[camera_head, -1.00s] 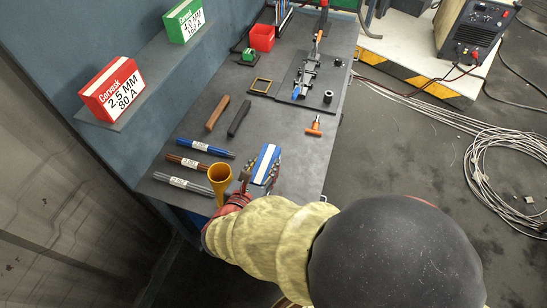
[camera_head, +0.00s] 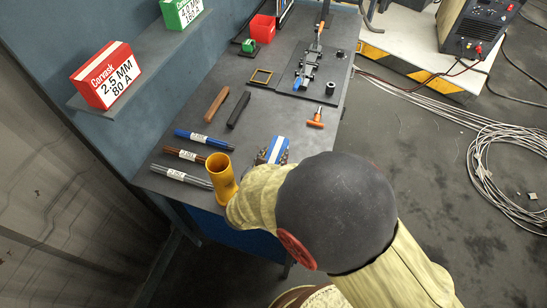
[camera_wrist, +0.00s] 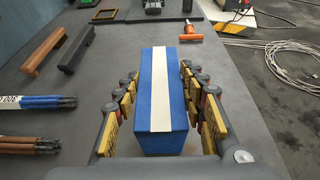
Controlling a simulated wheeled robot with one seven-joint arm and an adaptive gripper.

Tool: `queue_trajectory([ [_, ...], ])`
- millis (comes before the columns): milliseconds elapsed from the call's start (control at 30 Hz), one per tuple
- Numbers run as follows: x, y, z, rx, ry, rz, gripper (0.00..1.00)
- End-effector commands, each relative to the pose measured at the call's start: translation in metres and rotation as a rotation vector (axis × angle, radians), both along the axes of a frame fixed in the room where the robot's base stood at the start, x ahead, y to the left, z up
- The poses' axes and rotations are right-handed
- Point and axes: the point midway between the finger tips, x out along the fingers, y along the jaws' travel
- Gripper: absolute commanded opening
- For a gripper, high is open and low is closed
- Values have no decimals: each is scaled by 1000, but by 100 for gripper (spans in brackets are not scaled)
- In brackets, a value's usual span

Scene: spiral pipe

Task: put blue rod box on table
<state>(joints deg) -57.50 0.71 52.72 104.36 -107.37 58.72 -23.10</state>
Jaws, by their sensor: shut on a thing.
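The blue rod box (camera_head: 276,150), blue with a white stripe, is at the right front part of the grey table (camera_head: 250,131). In the wrist view the box (camera_wrist: 178,123) stands between the yellow-padded fingers of my gripper (camera_wrist: 163,105), which is shut on it from both sides. The box seems to be at or just above the table surface; I cannot tell whether its base touches. In the head view my arm hides the lower part of the box and most of the gripper (camera_head: 272,158).
A yellow cup (camera_head: 221,178) stands left of my arm, beside blue (camera_head: 205,139), brown (camera_head: 184,155) and grey (camera_head: 182,177) rod bundles. Red (camera_head: 107,75) and green (camera_head: 182,12) boxes sit on the shelf. An orange-handled tool (camera_head: 316,118) lies beyond the blue box.

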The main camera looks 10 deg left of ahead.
Motion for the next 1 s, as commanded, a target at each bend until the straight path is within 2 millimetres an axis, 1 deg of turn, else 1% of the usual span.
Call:
queue_trajectory([
  [300,1,2,-1,4,-6,0,0],
  [433,1,2,-5,3,-6,1,0],
  [467,0,1,-6,1,-2,1,42],
  [767,0,1,-6,1,-2,1,59],
  [1000,0,1,-6,1,-2,1,59],
])
